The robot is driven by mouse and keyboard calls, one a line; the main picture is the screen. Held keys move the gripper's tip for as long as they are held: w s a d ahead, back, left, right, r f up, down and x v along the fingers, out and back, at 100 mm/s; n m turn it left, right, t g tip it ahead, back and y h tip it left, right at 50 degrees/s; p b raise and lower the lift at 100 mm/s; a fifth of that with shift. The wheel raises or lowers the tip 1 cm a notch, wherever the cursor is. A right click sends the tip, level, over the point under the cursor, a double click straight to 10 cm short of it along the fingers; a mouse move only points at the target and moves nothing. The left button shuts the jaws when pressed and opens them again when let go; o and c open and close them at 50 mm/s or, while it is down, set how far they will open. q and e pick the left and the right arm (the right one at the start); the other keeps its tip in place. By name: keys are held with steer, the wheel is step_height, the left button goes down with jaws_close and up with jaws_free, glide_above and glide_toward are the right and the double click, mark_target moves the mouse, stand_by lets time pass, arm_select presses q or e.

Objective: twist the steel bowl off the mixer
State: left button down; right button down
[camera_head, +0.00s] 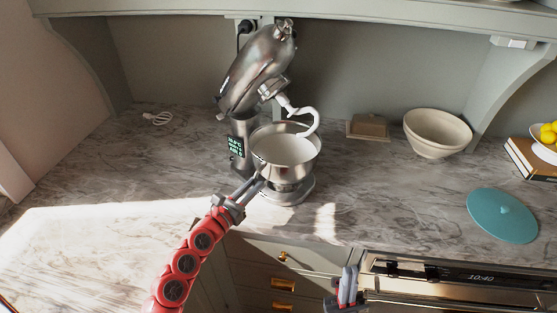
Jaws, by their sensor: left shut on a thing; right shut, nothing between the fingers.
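The stand mixer (255,70) stands at the back of the marble counter with its metal head tilted up. A white dough hook (307,122) hangs from the head over the steel bowl (287,172). The bowl sits upright on the mixer's base (292,193). My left gripper (257,183) reaches in from the front left and is shut at the bowl's lower left side. The exact contact is too small to make out. My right gripper (348,275) is shut and empty, in front of the counter edge near the oven.
A cream bowl (437,133) and a beige box-like dish (368,127) stand at the back right. A teal lid (502,215) lies at the right. The counter left of the mixer is mostly clear.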

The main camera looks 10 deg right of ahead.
arm_select(q)
steer(key=shift+r, duration=0.1)
steer(key=shift+s+d+n+t+y+p, duration=0.45)
steer(key=shift+d+n+y+p, duration=0.3)
steer(key=shift+p, duration=1.75)
steer(key=shift+a, duration=0.1)
steer(key=p, duration=0.2)
steer(key=d+t+y+p, duration=0.1)
steer(key=p, duration=0.1)
steer(key=shift+s+d+r+n, duration=0.1)
steer(key=shift+s+n, duration=0.25)
